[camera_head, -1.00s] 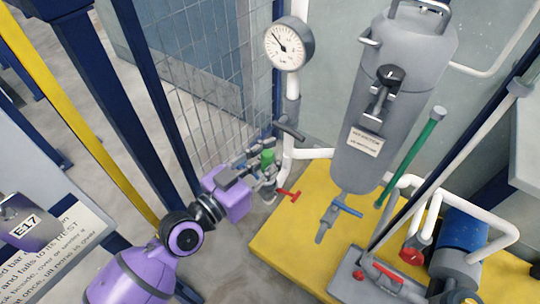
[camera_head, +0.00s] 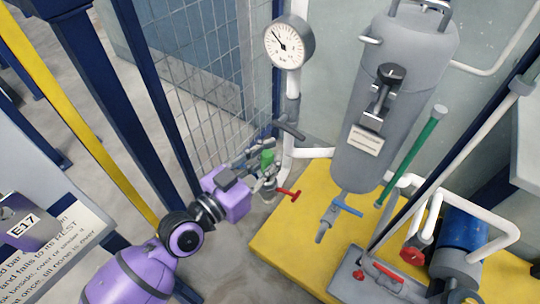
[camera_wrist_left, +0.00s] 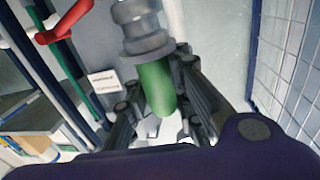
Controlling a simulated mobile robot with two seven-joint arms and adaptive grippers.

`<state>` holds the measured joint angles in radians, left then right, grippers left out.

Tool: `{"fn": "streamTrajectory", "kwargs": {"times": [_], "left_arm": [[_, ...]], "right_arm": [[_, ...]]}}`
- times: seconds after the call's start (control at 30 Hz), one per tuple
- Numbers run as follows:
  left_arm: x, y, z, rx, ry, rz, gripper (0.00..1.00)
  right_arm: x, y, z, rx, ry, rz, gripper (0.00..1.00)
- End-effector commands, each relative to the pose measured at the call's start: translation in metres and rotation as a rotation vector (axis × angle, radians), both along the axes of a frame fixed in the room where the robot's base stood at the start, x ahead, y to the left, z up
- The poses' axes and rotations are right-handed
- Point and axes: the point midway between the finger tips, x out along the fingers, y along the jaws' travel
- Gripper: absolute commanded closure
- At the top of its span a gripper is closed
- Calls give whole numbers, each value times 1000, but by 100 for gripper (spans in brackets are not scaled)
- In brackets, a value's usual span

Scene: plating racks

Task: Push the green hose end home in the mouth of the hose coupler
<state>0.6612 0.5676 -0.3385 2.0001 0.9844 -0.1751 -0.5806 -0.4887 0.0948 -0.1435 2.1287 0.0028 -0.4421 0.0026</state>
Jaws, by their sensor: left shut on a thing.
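The green hose end (camera_head: 267,158) is a short, round-tipped green cylinder. My left gripper (camera_head: 262,166) is shut on it, beside the white pipe under the gauge. In the left wrist view the green hose end (camera_wrist_left: 156,88) lies between the two dark fingers of my left gripper (camera_wrist_left: 166,112). Its far end meets the grey ringed collar of the hose coupler (camera_wrist_left: 142,30), roughly in line with it. The collar hides that end, so I cannot tell how deep it sits. In the head view the coupler is largely hidden by the fingers. My right gripper is not in view.
A red valve handle (camera_head: 288,194) is close to the right of my gripper. A wire mesh panel (camera_head: 205,90) stands behind. A pressure gauge (camera_head: 289,42) is above. A grey tank (camera_head: 362,165) and a yellow base (camera_head: 272,240) are to the right.

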Motion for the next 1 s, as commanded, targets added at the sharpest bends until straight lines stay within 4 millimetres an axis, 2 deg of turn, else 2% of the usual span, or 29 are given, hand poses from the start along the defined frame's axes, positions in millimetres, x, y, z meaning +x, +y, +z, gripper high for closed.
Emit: {"fn": "streamTrajectory", "kwargs": {"times": [1.0], "left_arm": [[0, 0, -26, -2, -1, 0, 100]], "right_arm": [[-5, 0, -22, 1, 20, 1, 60]]}}
